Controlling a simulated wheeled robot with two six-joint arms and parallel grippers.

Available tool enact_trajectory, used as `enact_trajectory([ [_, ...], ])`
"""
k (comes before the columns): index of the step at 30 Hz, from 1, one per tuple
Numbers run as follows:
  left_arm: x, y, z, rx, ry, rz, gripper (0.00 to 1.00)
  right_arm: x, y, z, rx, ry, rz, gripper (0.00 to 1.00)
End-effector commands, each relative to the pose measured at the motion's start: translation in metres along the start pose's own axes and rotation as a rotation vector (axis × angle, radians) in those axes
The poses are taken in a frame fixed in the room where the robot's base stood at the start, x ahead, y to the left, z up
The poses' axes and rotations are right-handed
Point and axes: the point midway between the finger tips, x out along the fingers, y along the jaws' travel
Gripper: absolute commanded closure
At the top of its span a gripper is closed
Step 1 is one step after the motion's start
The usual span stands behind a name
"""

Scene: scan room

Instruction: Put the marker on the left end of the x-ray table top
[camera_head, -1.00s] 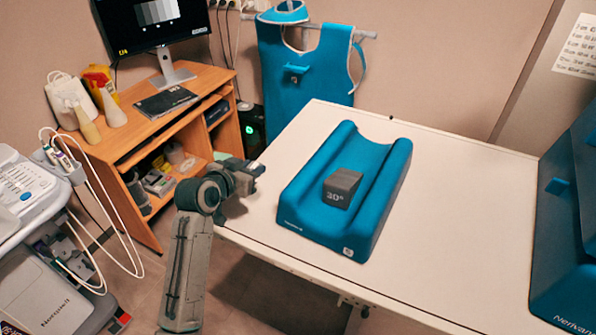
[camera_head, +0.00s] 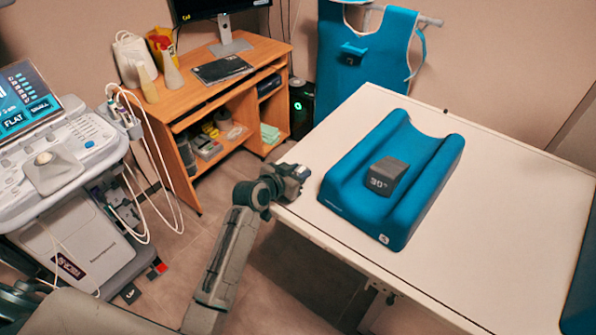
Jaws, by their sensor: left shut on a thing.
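The x-ray table top (camera_head: 500,225) is a wide white slab across the right half of the head view. Its left end is the edge nearest the wooden desk. My left gripper (camera_head: 300,172) is at that left edge, overlapping it in the picture; its height over the top is hard to tell. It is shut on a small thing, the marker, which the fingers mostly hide. No marker shows elsewhere. My right gripper is out of view.
A blue cushion (camera_head: 355,190) with a grey 30° block (camera_head: 386,177) lies on the table, right of my left gripper. A narrow bare strip lies between. A wooden desk (camera_head: 262,55) stands behind, an ultrasound machine (camera_head: 60,165) at left.

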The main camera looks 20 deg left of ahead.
Motion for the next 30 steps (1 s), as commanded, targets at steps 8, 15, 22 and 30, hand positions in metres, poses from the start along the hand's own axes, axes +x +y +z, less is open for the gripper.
enact_trajectory([
  [8, 0.001, 0.000, 0.002, 0.000, 0.000, 0.000, 0.48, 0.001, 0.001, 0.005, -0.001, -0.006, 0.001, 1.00],
  [15, 0.000, 0.000, 0.000, 0.000, 0.000, 0.000, 0.48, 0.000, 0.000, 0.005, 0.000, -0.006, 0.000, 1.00],
  [22, -0.023, 0.000, 0.001, 0.002, 0.000, -0.001, 0.48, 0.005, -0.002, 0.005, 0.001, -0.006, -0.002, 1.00],
  [30, -0.079, -0.001, 0.002, 0.004, 0.000, -0.001, 0.48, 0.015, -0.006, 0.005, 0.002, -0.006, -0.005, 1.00],
])
